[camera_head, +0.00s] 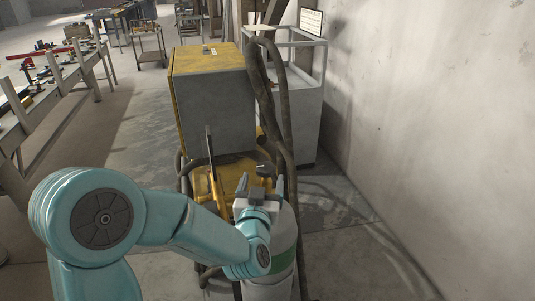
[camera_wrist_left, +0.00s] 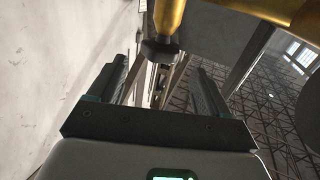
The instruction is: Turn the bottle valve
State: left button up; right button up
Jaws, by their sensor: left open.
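The gas bottle (camera_head: 284,232) stands upright at lower centre, pale with a green band, partly hidden behind my left arm. Its valve has a dark knob (camera_head: 264,169), seen just beyond my left gripper (camera_head: 261,184). In the left wrist view the dark valve knob (camera_wrist_left: 158,51) sits on a brass-coloured stem at the top, in line with the gap between the fingers. The left gripper (camera_wrist_left: 160,78) is open and empty, its two dark fingers apart. I cannot tell whether the knob is between the fingertips or just past them. My right gripper is not in view.
A yellow and grey machine cabinet (camera_head: 215,100) stands behind the bottle, with thick hoses (camera_head: 283,110) hanging beside it. A white frame cabinet (camera_head: 306,100) and a bare wall (camera_head: 430,130) are at right. A cluttered workbench (camera_head: 50,80) is at left. The floor at lower right is clear.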

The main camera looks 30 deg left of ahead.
aim_at(266, 163)
pick_arm(q)
jog(key=p+x, duration=0.2)
jog(key=x, duration=0.5)
jog(key=shift+r, duration=0.1)
jog(key=shift+x, duration=0.75)
jog(key=shift+s, duration=0.1)
jog(key=c, duration=0.9)
jog(key=shift+c, duration=0.2)
